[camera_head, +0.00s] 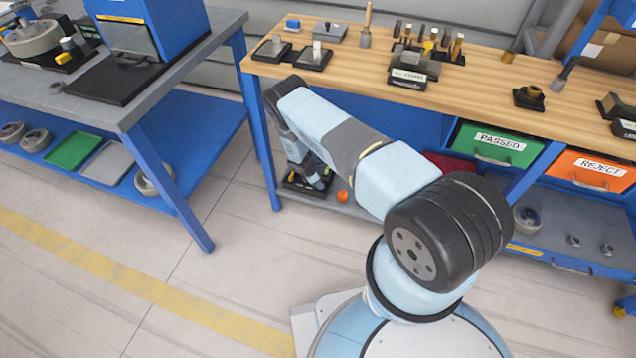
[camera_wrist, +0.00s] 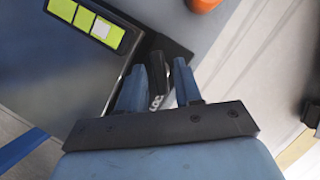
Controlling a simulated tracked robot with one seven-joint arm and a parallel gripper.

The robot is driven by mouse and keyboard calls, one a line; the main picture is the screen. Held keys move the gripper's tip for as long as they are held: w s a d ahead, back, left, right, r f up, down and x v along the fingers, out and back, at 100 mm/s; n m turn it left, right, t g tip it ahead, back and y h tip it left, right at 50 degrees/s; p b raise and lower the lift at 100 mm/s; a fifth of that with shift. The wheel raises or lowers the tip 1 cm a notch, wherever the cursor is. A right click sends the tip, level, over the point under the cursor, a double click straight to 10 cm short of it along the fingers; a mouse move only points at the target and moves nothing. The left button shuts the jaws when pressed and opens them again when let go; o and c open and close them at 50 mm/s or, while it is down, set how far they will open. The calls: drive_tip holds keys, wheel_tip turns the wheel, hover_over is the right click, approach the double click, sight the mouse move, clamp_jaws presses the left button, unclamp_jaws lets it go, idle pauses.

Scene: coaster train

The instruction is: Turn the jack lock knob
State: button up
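A black knob (camera_wrist: 157,68) shows in the wrist view, with pale lettering that seems to read LOCK beside it, partly hidden. My gripper (camera_wrist: 160,64) has its two blue fingers apart, one on each side of the knob. A narrow gap seems to show between the knob and the right finger; contact on the left cannot be told. In the head view my gripper (camera_head: 310,178) reaches down to the lower shelf under the wooden bench, over a dark base (camera_head: 300,187). The knob cannot be made out there.
A dark box (camera_wrist: 50,60) with yellow-green label squares stands close left of my fingers in the wrist view. A small orange object (camera_head: 342,196) lies on the shelf nearby. The wooden bench top (camera_head: 480,95) is above my forearm, with green and orange drawers to the right.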

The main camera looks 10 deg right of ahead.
clamp_jaws()
drive_tip(key=m, duration=0.2)
drive_tip(key=m+g, duration=0.1)
drive_tip(key=m, duration=0.1)
drive_tip(key=shift+w+g, duration=0.15)
drive_tip(key=shift+g, duration=0.15)
drive_tip(key=shift+o, duration=0.8)
unclamp_jaws()
